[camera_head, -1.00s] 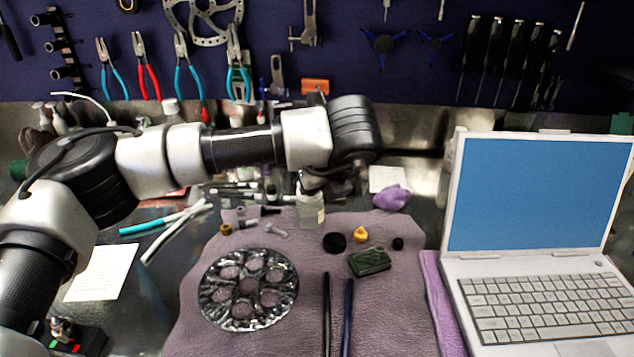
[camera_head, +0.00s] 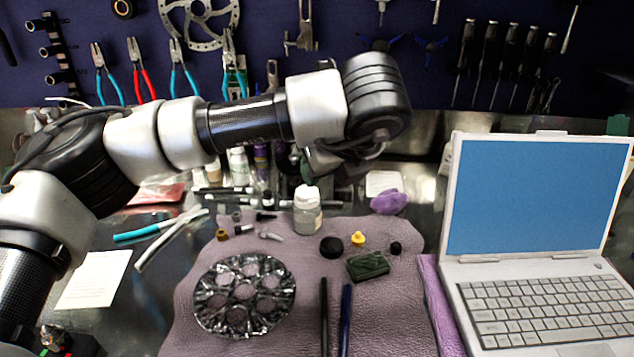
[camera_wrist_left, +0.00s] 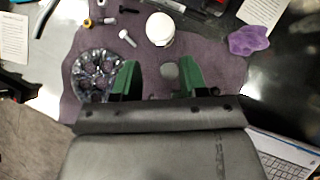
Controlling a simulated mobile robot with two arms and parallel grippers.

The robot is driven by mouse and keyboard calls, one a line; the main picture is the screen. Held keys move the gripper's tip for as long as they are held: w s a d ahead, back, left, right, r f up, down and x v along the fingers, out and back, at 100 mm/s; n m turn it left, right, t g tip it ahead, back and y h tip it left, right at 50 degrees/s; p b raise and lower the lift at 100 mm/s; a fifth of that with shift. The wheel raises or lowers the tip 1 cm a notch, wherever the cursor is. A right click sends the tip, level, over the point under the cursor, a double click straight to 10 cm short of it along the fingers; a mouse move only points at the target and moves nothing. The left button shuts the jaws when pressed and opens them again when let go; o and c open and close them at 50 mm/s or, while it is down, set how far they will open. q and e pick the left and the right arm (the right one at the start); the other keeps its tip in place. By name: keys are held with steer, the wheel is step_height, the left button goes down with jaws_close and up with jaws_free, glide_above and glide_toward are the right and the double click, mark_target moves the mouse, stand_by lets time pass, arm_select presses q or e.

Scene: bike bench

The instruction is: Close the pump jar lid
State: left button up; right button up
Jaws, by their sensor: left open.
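The jar (camera_head: 307,220) is clear and pale and stands upright at the back of the purple mat. Its white lid (camera_head: 307,194) sits at the top of the jar; I cannot tell whether it is fully closed. In the left wrist view the white lid (camera_wrist_left: 160,29) shows from above, beyond the fingertips. My left gripper (camera_wrist_left: 160,74) is open, with green fingers apart and nothing held between them. In the head view it is above and behind the jar, apart from it and partly hidden by my wrist. My right gripper is in neither view.
The purple mat (camera_head: 285,340) also holds a chainring-like disc (camera_head: 245,296), a black round piece (camera_head: 332,246), a green block (camera_head: 368,265) and small parts. A laptop (camera_head: 530,290) stands at the right. A purple lump (camera_head: 388,202) lies right of the jar. Bottles stand behind.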

arm_select(q)
steer(key=v, duration=0.3)
steer(key=shift+s+d+r, duration=0.1)
steer(key=shift+s+r, duration=0.05)
steer(key=shift+r, duration=0.15)
